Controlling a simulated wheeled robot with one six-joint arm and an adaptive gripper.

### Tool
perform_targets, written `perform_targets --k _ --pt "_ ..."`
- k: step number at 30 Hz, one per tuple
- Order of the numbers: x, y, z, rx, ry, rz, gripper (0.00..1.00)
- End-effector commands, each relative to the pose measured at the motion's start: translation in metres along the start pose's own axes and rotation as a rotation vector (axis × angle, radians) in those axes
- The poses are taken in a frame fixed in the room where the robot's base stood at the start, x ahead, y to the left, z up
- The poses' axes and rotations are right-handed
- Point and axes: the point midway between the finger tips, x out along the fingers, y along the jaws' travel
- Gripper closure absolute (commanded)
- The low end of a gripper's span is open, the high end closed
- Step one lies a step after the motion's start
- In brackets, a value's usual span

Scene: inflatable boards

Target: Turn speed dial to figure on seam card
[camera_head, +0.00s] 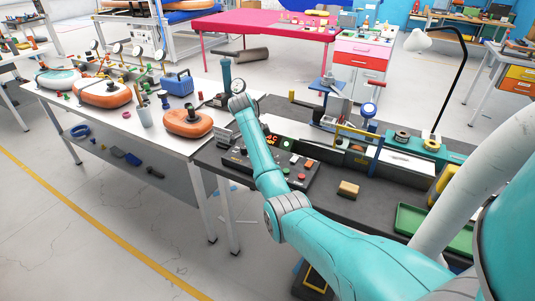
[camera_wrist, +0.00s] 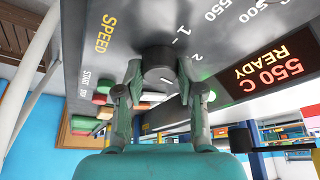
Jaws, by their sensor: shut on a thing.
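My gripper (camera_wrist: 159,74) is shut on the dial, with one finger on each side. In the head view the control box (camera_head: 291,176) stands at the bench's left end, and my arm hides the dial. I cannot make out a seam card or its figure in either view.
A red display (camera_wrist: 270,64) reads 550 C READY, near a second scale with 500 and 550. Green and red buttons (camera_wrist: 101,92) sit by START. A sponge-like block (camera_head: 348,189) and a green tray (camera_head: 410,221) lie on the dark bench. An orange board (camera_head: 187,124) lies on the left table.

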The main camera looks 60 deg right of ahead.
Motion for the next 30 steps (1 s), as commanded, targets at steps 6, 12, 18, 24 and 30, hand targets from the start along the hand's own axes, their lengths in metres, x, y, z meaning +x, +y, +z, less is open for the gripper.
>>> perform_targets --k 6,12,18,24,30 --pt "0.0005 0.0003 0.0009 0.012 -0.001 0.007 0.97" --pt "0.0005 0.0003 0.001 0.012 -0.002 0.007 0.97" --pt "0.0004 0.0003 0.0008 0.012 -0.001 0.007 0.38" --pt "0.0002 0.0001 0.0004 0.013 -0.001 0.006 0.38" --pt "0.0001 0.0 0.0002 0.012 -0.001 0.005 0.38"
